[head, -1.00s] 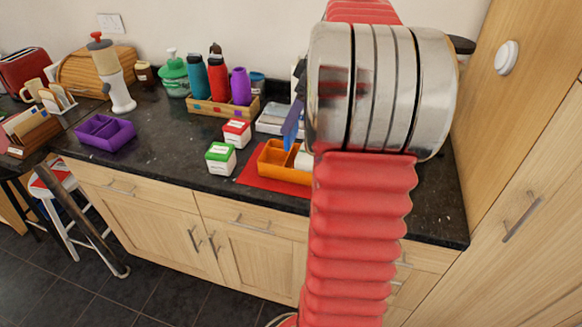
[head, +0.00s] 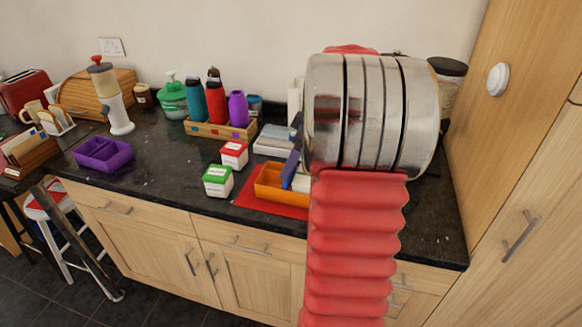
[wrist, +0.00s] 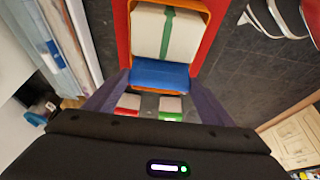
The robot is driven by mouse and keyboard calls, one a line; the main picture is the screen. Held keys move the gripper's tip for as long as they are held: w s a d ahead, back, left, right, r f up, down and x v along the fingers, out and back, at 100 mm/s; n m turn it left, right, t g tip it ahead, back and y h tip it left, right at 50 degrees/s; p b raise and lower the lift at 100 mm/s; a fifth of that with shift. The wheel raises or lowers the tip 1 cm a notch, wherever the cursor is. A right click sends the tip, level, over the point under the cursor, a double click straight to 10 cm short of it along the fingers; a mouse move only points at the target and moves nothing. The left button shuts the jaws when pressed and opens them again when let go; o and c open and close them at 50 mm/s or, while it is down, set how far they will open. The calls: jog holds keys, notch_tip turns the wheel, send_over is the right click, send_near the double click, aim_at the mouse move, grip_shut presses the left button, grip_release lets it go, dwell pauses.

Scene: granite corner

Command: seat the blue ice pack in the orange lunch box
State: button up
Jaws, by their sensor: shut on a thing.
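The orange lunch box (head: 270,195) sits on a red mat (head: 247,201) near the counter's front edge. Its orange rim (wrist: 208,22) shows at the top of the wrist view, around a white block with a green band (wrist: 166,34). My gripper (wrist: 160,78) is shut on the blue ice pack (wrist: 160,74), which lies between the two dark violet fingers at the box's end beside the white block. In the head view one finger of my gripper (head: 289,180) points down at the box.
White cartons with green (head: 218,181) and red (head: 234,154) lids stand left of the box. A wooden caddy with bottles (head: 220,131) is behind them. A purple divided tray (head: 103,155) is far left, with bare counter between. My arm hides the counter to the right.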

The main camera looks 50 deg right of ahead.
jog(key=shift+f, duration=1.25)
jog(key=shift+f, duration=0.1)
jog(key=o, duration=1.5)
jog(key=shift+c, duration=0.2)
jog(key=v, duration=1.2)
